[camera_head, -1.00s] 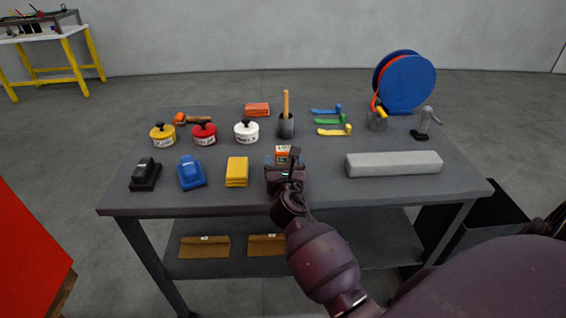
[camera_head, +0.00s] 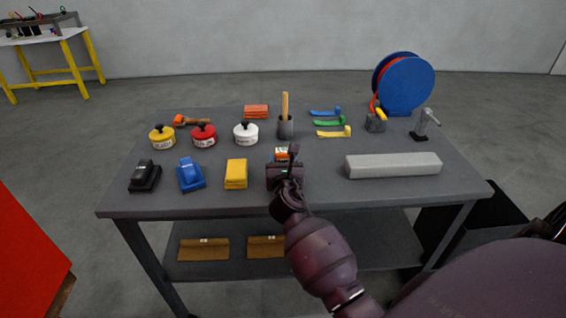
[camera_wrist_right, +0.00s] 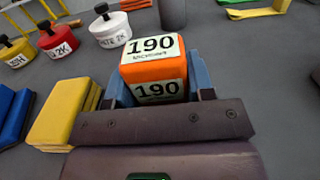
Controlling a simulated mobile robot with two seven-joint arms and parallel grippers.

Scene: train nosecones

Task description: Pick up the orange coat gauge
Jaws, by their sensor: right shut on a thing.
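The orange coat gauge (camera_wrist_right: 151,70) shows large in the right wrist view, an orange block with white labels reading "190". It sits between the blue fingers of my right gripper (camera_wrist_right: 157,84), which is shut on it. In the head view the gauge (camera_head: 282,153) peeks out beyond my right gripper (camera_head: 284,160), near the middle of the table, mostly hidden by the wrist. I cannot tell clearly whether it is clear of the tabletop. My left gripper is not in view.
The grey table (camera_head: 320,195) holds a yellow block stack (camera_head: 236,174) and blue sander (camera_head: 190,174) to the left, a long grey block (camera_head: 393,165) to the right, and a cup with a wooden handle (camera_head: 285,126) behind. Lidded pots (camera_head: 204,135) stand back left.

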